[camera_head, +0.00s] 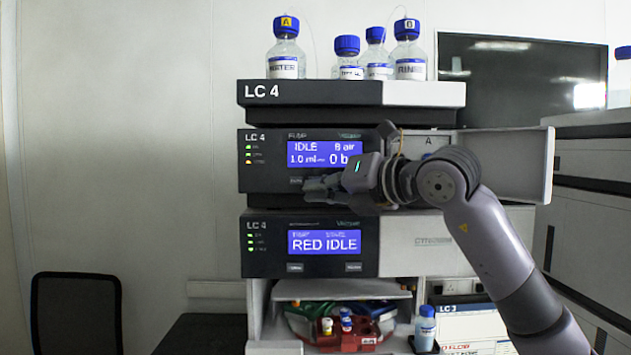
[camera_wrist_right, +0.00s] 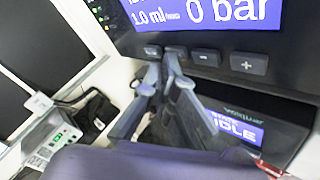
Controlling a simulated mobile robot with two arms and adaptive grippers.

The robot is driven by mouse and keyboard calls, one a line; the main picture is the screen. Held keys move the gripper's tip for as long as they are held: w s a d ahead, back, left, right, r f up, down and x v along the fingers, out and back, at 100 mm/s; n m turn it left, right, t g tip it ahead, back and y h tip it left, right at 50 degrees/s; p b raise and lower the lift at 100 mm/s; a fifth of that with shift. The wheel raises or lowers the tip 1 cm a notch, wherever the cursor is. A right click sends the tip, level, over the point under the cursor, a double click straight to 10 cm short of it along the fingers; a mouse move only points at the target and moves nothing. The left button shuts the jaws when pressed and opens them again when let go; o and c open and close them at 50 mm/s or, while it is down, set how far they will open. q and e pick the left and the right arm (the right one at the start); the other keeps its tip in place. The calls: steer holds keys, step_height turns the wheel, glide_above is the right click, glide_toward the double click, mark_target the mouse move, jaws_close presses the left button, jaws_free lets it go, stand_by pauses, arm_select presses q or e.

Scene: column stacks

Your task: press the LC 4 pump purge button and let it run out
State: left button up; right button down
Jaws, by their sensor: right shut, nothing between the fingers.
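The LC 4 pump module (camera_head: 265,180) is the upper dark unit with a blue display (camera_head: 325,154) reading IDLE, B air, 1.0 ml and 0 bar. In the right wrist view a row of buttons lies under this display (camera_wrist_right: 200,12): two small left ones, a minus button (camera_wrist_right: 207,57) and a plus button (camera_wrist_right: 249,63). The small labels are too blurred to tell which is purge. My right gripper (camera_head: 308,186) is shut and empty. In the wrist view its fingertips (camera_wrist_right: 163,68) are at the two left buttons, partly covering them; contact is unclear. My left gripper is out of view.
A lower LC 4 module (camera_head: 262,262) reads RED IDLE. Capped bottles (camera_head: 286,62) stand on the top unit. An open door panel (camera_head: 510,165) sticks out right, behind my right arm. A red rack (camera_head: 350,333) sits below. A chair (camera_head: 76,315) stands at left.

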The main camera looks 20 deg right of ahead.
stand_by(0.5)
steer(key=shift+s+a+b, duration=0.15)
steer(key=shift+s+b, duration=0.35)
steer(key=shift+s, duration=0.2)
steer(key=s+b, duration=0.1)
steer(key=s, duration=0.1)
steer(key=s+a+b, duration=0.1)
steer(key=s, duration=0.1)
steer(key=shift+s+a, duration=0.2)
steer(key=shift+s, duration=0.2)
steer(key=shift+a, duration=0.1)
stand_by(0.4)
